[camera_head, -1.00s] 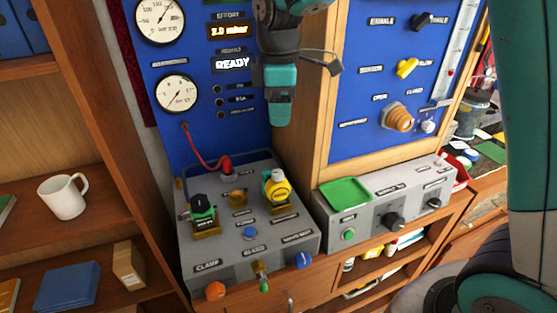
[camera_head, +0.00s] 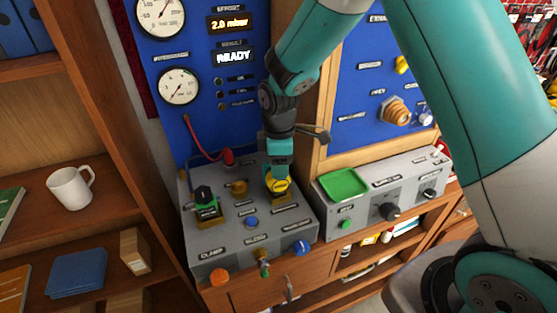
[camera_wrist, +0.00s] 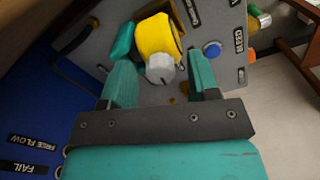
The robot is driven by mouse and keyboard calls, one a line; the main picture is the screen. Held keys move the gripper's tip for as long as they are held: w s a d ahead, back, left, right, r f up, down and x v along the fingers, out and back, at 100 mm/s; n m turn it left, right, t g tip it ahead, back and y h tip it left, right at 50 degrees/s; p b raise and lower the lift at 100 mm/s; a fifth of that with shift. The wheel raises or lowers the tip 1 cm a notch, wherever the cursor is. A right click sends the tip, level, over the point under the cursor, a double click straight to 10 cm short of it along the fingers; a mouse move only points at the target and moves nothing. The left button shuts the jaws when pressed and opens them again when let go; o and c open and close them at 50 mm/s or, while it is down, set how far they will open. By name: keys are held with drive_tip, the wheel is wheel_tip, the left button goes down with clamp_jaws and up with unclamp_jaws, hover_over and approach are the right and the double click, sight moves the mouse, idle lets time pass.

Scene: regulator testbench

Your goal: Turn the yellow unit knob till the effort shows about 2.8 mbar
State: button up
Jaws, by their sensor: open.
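The yellow unit (camera_head: 278,187) stands on the grey bench panel, partly hidden in the head view by my gripper (camera_head: 278,172) just above it. In the wrist view the yellow unit (camera_wrist: 155,38) shows with its pale knob (camera_wrist: 160,68) facing me. My gripper (camera_wrist: 162,80) is open, its teal fingers on either side of the knob. I cannot tell whether they touch it. The effort display (camera_head: 229,23) appears to read 2.0 mbar. The result display (camera_head: 233,57) reads READY.
The green-and-black unit (camera_head: 205,201) stands left on the same panel, with a red hose (camera_head: 205,152) behind. A blue button (camera_head: 251,222) lies between the units. A blue knob (camera_head: 302,247) is at the front. A green tray (camera_head: 344,184) sits on the right box.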

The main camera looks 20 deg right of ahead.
drive_tip(key=shift+c, duration=0.2)
drive_tip(key=c, duration=0.9)
drive_tip(key=shift+m, duration=0.3)
drive_tip(key=m+b, duration=0.1)
drive_tip(key=m, duration=0.3)
drive_tip(key=m+b, duration=0.1)
drive_tip(key=m, duration=0.4)
drive_tip(key=shift+m, duration=0.4)
drive_tip(key=m, duration=0.5)
drive_tip(key=shift+a+m, duration=0.1)
drive_tip(key=shift+m, duration=0.2)
drive_tip(key=m+b, duration=0.1)
drive_tip(key=m, duration=0.4)
drive_tip(key=shift+m, duration=0.3)
